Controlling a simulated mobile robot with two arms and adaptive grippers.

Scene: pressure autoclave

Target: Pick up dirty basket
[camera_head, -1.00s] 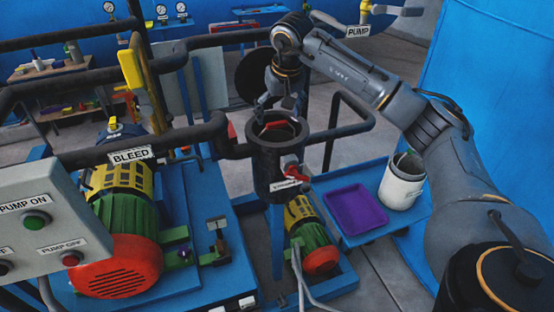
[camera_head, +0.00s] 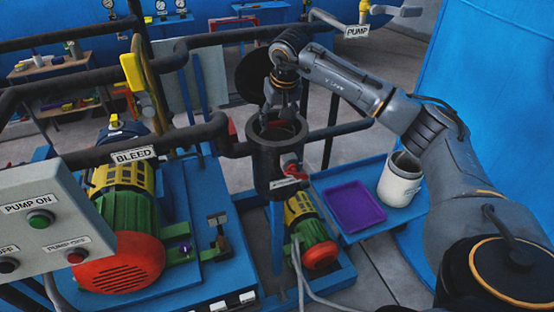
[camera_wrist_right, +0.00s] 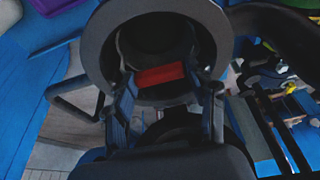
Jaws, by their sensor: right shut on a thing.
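The dark strainer housing (camera_head: 278,172) stands upright with its round mouth open in the middle of the head view. My right gripper (camera_head: 280,118) points down into this mouth. In the right wrist view a red bar (camera_wrist_right: 162,75), seemingly the dirty basket's handle, lies across the opening. My right gripper (camera_wrist_right: 164,92) is shut on it, with one finger on each side. The basket's body is hidden inside the dark housing. My left gripper is not in view.
The round lid (camera_head: 262,77) stands open behind the housing. A purple tray (camera_head: 354,207) and a white bucket (camera_head: 400,181) rest on the blue stand at right. Dark pipes (camera_head: 225,150) run close around the housing. A control box (camera_head: 48,235) is at front left.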

